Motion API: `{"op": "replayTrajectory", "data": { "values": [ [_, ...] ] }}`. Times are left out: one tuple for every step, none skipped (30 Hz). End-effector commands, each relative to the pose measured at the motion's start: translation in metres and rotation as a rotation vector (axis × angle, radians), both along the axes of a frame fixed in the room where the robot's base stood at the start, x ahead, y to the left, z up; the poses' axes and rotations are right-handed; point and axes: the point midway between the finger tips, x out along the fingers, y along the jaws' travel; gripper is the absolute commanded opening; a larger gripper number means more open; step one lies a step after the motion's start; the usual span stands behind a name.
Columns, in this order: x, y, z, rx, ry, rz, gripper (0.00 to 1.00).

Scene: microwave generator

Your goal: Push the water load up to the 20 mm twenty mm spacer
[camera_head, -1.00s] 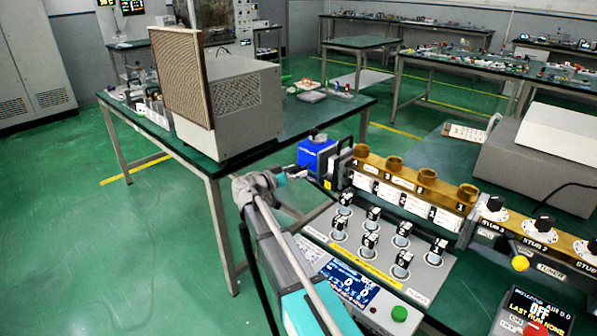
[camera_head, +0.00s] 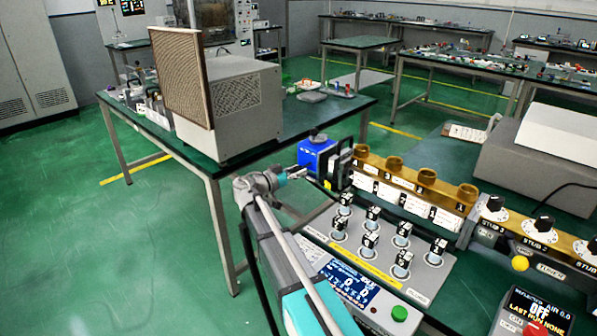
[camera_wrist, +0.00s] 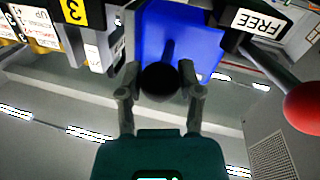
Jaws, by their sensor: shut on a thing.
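The blue water load (camera_head: 316,153) sits at the left end of the brass waveguide row, and its blue body also fills the top middle of the wrist view (camera_wrist: 205,38). My gripper (camera_head: 300,172) is at its near side. In the wrist view my gripper (camera_wrist: 160,85) is shut on the load's round black knob (camera_wrist: 160,80), with one finger on each side. A dark upright plate with a handle (camera_head: 341,165) stands right beside the load. I cannot tell whether they touch, and I cannot make out which piece is the 20 mm spacer.
A black lever marked FREE with a red ball (camera_wrist: 303,106) is right of the load in the wrist view. The brass waveguide (camera_head: 410,182) and a panel of knobs (camera_head: 385,245) lie to the right.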

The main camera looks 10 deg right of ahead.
Motion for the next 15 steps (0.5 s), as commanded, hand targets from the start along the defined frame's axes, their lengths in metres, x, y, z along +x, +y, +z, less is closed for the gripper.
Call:
{"op": "replayTrajectory", "data": {
  "values": [
    [-0.005, -0.004, 0.000, 0.000, 0.000, -0.001, 0.00],
    [-0.008, -0.006, 0.000, 0.000, 0.000, -0.002, 0.00],
    [-0.013, -0.009, 0.000, 0.001, 0.000, -0.002, 0.00],
    [-0.018, -0.012, 0.000, 0.000, 0.000, -0.003, 0.00],
    [-0.022, -0.015, 0.000, 0.000, 0.000, -0.003, 0.00],
    [-0.028, -0.019, 0.000, 0.001, 0.001, -0.004, 0.00],
    [-0.033, -0.022, 0.000, 0.001, 0.000, -0.005, 0.00],
    [-0.037, -0.025, 0.000, 0.001, 0.000, -0.006, 0.00],
    [-0.041, -0.029, 0.000, 0.001, 0.000, -0.006, 0.00],
    [-0.044, -0.031, 0.000, 0.002, 0.001, -0.006, 0.00],
    [-0.045, -0.033, 0.000, 0.002, 0.001, -0.006, 0.00],
    [-0.047, -0.034, 0.000, 0.002, 0.001, -0.006, 0.00],
    [-0.047, -0.034, 0.000, 0.002, 0.001, -0.006, 0.00],
    [-0.047, -0.035, 0.000, 0.002, 0.001, -0.006, 0.00],
    [-0.047, -0.034, 0.000, 0.002, 0.001, -0.006, 0.00]
  ]
}}
